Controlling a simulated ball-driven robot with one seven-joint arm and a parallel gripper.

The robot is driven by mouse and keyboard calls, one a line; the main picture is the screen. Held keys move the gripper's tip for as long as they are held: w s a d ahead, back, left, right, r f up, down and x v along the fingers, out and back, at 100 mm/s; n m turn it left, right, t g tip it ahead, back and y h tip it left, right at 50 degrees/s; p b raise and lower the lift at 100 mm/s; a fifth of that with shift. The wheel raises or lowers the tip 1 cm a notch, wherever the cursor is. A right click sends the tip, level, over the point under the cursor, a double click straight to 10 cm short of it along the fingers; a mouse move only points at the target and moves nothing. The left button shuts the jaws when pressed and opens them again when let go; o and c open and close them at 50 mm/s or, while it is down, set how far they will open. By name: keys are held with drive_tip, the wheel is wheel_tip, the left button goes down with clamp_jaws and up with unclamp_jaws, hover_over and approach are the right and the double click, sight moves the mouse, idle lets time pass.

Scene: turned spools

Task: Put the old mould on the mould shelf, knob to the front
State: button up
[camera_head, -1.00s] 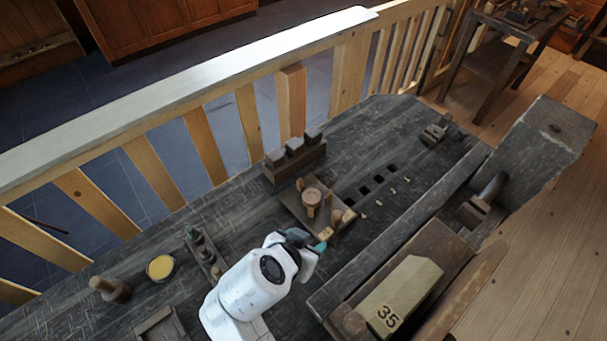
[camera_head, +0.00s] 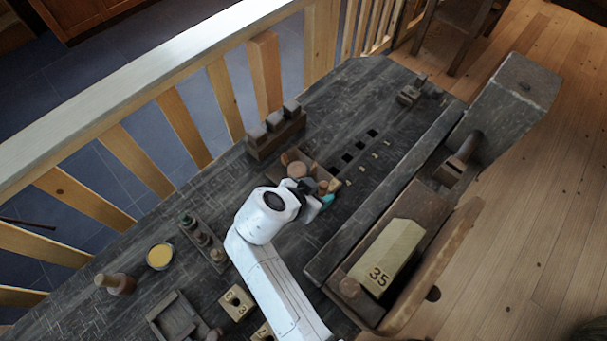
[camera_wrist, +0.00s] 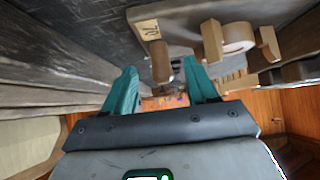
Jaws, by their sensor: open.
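No piece is clearly recognisable as the old mould, and I cannot tell which is the mould shelf. My gripper (camera_head: 322,199) is open, its teal fingers beside the small brown tray (camera_head: 280,158) on the bench. In the wrist view my gripper (camera_wrist: 165,88) has a brown rounded peg (camera_wrist: 161,62) showing between and beyond its fingers, not held. A pale tag (camera_wrist: 149,29) with a number is beside the peg. A pale wooden disc (camera_wrist: 239,38) is to the right. In the head view the round wooden piece (camera_head: 297,170) stands in the tray, partly beside my wrist.
A pale block marked 35 (camera_head: 390,256) lies in the brown trough at the bench's right. A rack with three dark blocks (camera_head: 275,121) stands behind the tray. Square holes (camera_head: 347,157) are to its right. A wooden railing (camera_head: 150,88) borders the bench.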

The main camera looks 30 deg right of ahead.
drive_tip(key=shift+x, duration=1.4)
drive_tip(key=shift+c, duration=0.2)
drive_tip(key=shift+r, duration=0.1)
clamp_jaws()
